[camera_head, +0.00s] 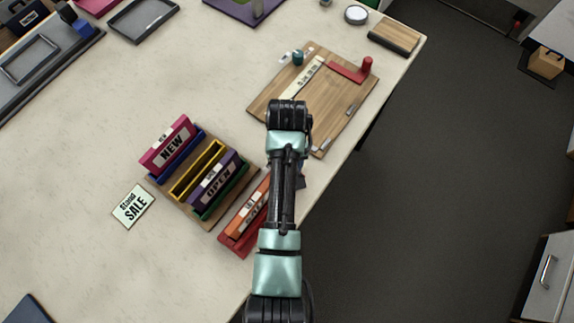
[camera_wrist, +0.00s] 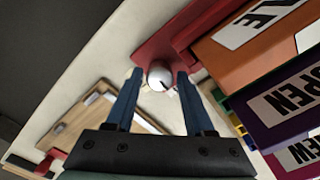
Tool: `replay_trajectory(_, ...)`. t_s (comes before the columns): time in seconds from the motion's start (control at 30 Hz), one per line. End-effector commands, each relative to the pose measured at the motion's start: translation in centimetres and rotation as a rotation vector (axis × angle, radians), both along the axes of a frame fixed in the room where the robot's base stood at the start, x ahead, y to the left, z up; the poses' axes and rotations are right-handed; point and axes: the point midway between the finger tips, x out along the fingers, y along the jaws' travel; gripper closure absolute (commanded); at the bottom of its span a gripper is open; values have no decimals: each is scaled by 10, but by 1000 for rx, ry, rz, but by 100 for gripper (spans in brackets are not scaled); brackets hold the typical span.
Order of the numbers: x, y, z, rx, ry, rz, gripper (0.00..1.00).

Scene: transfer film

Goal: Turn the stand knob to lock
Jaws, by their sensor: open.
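The red stand (camera_head: 228,244) holds an orange sign (camera_head: 240,222) at the table's front edge, partly behind my arm in the head view. In the wrist view the red stand (camera_wrist: 165,42) has a round whitish knob (camera_wrist: 159,80) with a small dark mark. My gripper (camera_wrist: 160,74) is open, with one blue finger on each side of the knob. I cannot tell whether either finger touches it. The orange sign (camera_wrist: 262,50) is close on the right in the wrist view. The knob is hidden in the head view.
Beside the red stand is a rack with a pink NEW sign (camera_head: 168,147) and a purple OPEN sign (camera_head: 216,181). A "Stand SALE" card (camera_head: 133,207) lies to the left. A wooden board (camera_head: 340,100) with tools lies beyond my arm. The table edge drops to the floor.

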Motion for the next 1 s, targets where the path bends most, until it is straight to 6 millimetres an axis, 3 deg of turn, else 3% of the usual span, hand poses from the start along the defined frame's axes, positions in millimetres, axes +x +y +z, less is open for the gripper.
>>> replay_trajectory(0.2, 0, 0, -15, 0, -1, 0, 46)
replay_trajectory(0.47, 0, 0, -17, 0, -1, 0, 46)
replay_trajectory(0.77, 0, 0, -16, 0, -1, 0, 99)
replay_trajectory(1.0, 0, 0, -16, 0, -1, -6, 100)
